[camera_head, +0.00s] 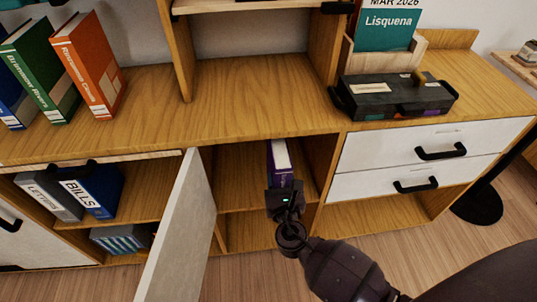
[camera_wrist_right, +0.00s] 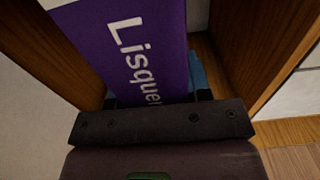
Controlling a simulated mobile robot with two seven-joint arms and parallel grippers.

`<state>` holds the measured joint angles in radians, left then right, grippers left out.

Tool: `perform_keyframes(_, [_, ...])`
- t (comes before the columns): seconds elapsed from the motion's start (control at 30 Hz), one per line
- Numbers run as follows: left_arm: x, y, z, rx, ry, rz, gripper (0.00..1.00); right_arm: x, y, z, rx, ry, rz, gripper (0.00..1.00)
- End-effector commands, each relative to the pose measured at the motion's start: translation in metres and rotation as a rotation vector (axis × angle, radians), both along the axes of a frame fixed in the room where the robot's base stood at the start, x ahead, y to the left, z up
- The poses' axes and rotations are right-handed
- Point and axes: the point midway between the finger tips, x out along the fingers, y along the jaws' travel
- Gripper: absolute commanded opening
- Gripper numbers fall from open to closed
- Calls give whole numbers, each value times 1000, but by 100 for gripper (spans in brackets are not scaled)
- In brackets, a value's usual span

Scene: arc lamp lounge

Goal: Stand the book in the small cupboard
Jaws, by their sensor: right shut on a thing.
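A purple book (camera_head: 281,175) with a pale top is inside the upper compartment of the small open cupboard (camera_head: 240,160). It looks upright, with its spine towards me. My right gripper (camera_head: 282,192) is shut on the book's near end at the cupboard's front opening. In the right wrist view, the purple book (camera_wrist_right: 135,45) shows white letters and sits between wooden side walls. The fingertips are mostly hidden behind the gripper body. The cupboard's white door (camera_head: 185,235) stands open on the left. Whether the book touches the shelf is unclear. My left gripper is not in view.
Binders (camera_head: 92,190) stand on the shelf to the left. White drawers (camera_head: 420,160) with black handles are on the right. A dark toolbox (camera_head: 395,97) and several upright books (camera_head: 88,62) stand on top. The lower compartment looks empty.

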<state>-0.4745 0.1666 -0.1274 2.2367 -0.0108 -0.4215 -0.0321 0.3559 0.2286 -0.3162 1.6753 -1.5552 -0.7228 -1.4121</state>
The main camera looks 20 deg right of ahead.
Motion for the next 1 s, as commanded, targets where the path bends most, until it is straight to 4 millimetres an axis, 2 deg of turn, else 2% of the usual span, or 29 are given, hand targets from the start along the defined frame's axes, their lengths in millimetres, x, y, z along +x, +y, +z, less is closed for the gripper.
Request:
perform_keyframes(0.2, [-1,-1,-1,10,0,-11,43,44,-12,-1,-2,-2,1,0])
perform_keyframes(0.73, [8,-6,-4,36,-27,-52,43,143,-40,-2,-3,2,2,0])
perform_keyframes(0.77, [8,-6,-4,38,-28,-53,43,147,-42,-2,-2,1,1,0])
perform_keyframes(0.9, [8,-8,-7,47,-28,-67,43,145,-42,-21,0,7,1,0])
perform_keyframes(1.0, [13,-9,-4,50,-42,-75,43,146,-42,-22,-1,2,1,0])
